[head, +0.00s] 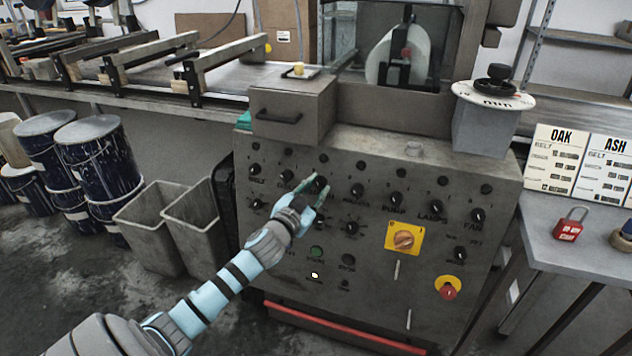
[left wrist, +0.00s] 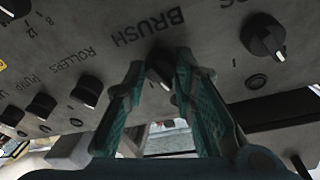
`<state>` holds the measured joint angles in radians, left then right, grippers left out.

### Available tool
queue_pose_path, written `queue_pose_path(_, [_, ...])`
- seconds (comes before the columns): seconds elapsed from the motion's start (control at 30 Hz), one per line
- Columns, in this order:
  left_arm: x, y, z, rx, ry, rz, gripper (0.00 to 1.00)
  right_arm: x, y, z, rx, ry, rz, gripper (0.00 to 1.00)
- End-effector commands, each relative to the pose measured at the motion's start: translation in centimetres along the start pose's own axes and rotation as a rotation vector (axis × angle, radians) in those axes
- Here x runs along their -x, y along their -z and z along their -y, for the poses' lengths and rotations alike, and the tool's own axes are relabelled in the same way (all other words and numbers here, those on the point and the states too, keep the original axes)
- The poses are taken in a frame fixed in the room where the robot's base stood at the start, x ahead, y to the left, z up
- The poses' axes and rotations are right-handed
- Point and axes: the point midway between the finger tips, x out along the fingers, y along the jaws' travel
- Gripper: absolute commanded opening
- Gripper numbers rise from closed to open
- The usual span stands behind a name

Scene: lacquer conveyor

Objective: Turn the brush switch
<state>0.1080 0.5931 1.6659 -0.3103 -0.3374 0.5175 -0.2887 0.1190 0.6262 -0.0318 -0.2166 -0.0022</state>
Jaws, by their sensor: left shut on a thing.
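The brush switch is a small black knob (head: 319,183) in the upper row of the grey control panel (head: 385,270). In the left wrist view the knob (left wrist: 160,70) sits between the fingertips, beside the printed word BRUSH, which appears upside down. My left gripper (head: 312,188) reaches up from the lower left and is shut on the knob. It also shows in the left wrist view (left wrist: 161,62), with one green finger on each side of the knob. The fingers partly hide the knob, and its pointer direction is hard to tell. My right gripper is not in view.
Similar black knobs surround it, including the rollers (head: 358,191), pump (head: 396,199) and lamps (head: 436,208) switches. A yellow-plated rotary switch (head: 404,238) and a red emergency button (head: 448,289) are lower right. Grey bins (head: 150,225) stand on the floor at left.

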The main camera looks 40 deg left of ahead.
Motion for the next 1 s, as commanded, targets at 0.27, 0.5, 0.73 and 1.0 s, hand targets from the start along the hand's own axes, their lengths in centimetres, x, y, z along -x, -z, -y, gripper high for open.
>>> queue_pose_path(0.27, [0.1, 0.8, 0.4, -0.245, -0.049, 0.019, 0.0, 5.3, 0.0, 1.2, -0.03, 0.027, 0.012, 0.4])
queue_pose_path(0.5, [0.1, 0.9, 0.5, -0.466, -0.092, 0.032, 0.0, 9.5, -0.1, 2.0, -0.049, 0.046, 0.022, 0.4])
queue_pose_path(0.73, [0.0, 0.7, 0.4, -0.63, -0.121, 0.039, 0.0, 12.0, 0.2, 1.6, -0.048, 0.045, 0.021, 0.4])
queue_pose_path(1.0, [0.0, 0.5, 0.4, -0.75, -0.146, 0.046, 0.0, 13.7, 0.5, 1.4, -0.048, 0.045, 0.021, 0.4])
